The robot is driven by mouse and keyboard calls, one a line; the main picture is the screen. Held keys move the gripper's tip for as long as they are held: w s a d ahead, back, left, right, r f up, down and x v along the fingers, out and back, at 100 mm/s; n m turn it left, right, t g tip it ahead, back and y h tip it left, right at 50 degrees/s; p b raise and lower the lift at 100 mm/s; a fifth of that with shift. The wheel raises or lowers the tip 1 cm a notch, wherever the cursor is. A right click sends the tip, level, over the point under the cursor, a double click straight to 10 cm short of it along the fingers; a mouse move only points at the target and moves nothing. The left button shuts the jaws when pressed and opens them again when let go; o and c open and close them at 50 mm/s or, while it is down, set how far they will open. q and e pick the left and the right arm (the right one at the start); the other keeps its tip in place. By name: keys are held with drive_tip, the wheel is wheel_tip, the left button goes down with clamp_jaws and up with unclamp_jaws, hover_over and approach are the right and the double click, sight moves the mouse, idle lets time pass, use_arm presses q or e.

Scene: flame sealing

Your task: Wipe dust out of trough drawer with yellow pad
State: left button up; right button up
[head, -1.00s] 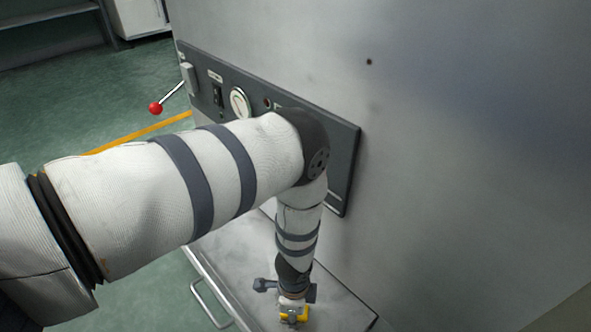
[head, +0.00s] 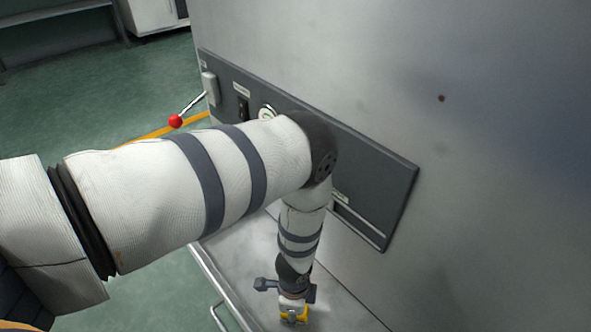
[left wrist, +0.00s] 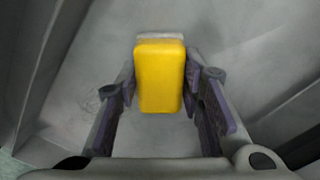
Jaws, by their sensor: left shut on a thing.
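My left gripper (left wrist: 158,92) is shut on the yellow pad (left wrist: 159,78), with a finger on each side of it. The pad has a pale strip along its far edge. In the head view the pad (head: 292,319) shows as a small yellow patch below my left gripper (head: 293,308), low in the picture. The trough drawer (head: 243,262) is a grey metal tray that stands out from the machine, with a handle on its front. In the left wrist view its floor (left wrist: 240,40) is grey with faint darker smudges. I cannot tell whether the pad touches the floor. My right gripper is not in view.
The machine's tall metal wall (head: 480,190) rises behind the drawer. A dark control panel (head: 375,195) and a red-knobbed lever (head: 176,121) are on it. Green floor (head: 100,100) lies open to the left. Drawer walls flank my gripper.

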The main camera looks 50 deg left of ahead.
use_arm(q)
wheel_tip(320, 180, up, 3)
drive_tip(key=shift+d+f+p, duration=0.15)
drive_tip(key=shift+p, duration=0.45)
drive_tip(key=shift+r+p, duration=1.95)
drive_tip(key=shift+r, duration=0.55)
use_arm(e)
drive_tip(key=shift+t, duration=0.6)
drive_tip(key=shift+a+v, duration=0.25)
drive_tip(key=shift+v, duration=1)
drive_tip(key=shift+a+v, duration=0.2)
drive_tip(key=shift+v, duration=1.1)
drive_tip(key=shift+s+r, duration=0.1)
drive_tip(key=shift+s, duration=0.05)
